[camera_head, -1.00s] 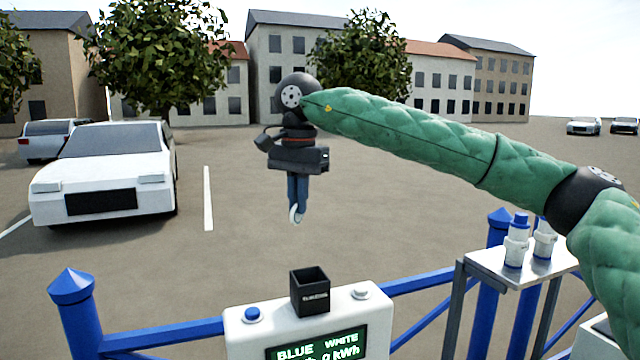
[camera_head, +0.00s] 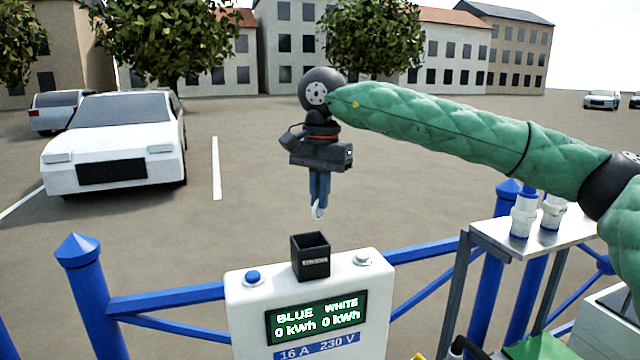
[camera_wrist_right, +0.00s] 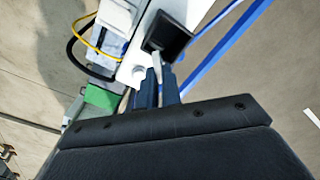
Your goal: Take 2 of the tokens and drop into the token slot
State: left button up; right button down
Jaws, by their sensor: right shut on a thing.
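The token slot is an open black box (camera_head: 310,258) on top of a white pedestal (camera_head: 240,315). My right gripper (camera_head: 318,203) points down above the box, its tips apart from it. It is shut on a small whitish token (camera_head: 317,212), which sticks out below the blue fingers. In the right wrist view the token (camera_wrist_right: 157,66) shows between the fingers, with the black box (camera_wrist_right: 168,36) just beyond it. I cannot make out any other tokens. My left gripper is not in view.
The pedestal has a blue button (camera_head: 252,277), a white button (camera_head: 362,258) and a lit display (camera_head: 317,317). A blue railing (camera_head: 165,298) runs behind it. A small stand (camera_head: 545,232) at right carries white-and-blue fittings. Parked cars stand farther back.

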jog(key=shift+f, duration=0.4)
jog(key=shift+w, duration=0.1)
jog(key=c, duration=1.5)
grip_release()
